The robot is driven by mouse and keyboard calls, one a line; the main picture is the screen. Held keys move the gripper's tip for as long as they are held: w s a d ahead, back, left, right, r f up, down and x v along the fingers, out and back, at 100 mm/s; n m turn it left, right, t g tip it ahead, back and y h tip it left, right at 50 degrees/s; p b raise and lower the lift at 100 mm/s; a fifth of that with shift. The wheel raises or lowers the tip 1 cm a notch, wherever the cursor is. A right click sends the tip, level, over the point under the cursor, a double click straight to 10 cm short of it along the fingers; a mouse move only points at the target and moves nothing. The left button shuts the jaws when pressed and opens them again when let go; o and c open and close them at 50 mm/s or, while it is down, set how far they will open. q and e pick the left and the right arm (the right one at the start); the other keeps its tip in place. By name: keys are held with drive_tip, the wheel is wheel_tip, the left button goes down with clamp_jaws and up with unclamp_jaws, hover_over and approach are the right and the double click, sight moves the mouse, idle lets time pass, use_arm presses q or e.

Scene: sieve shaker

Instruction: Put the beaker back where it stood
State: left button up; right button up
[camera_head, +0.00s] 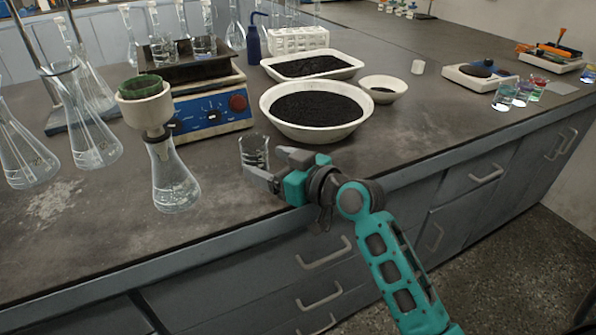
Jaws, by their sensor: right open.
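A small clear glass beaker (254,151) stands upright on the dark bench top, between the blue hotplate-like device and the front edge. My right gripper (262,164) is at the beaker, low over the bench, coming from the right. Its jaws are open, and the beaker's lower part is partly hidden behind them. I cannot tell whether a finger touches the glass. My left gripper is not in view.
A white bowl of black grains (314,132) stands just right of the beaker. A blue device (208,112) is behind it. A flask with a funnel (174,182) stands to the left. The bench front (230,195) is clear.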

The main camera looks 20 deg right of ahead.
drive_tip(key=v, duration=0.9)
drive_tip(key=shift+s, duration=0.3)
drive_tip(key=shift+d, duration=0.15)
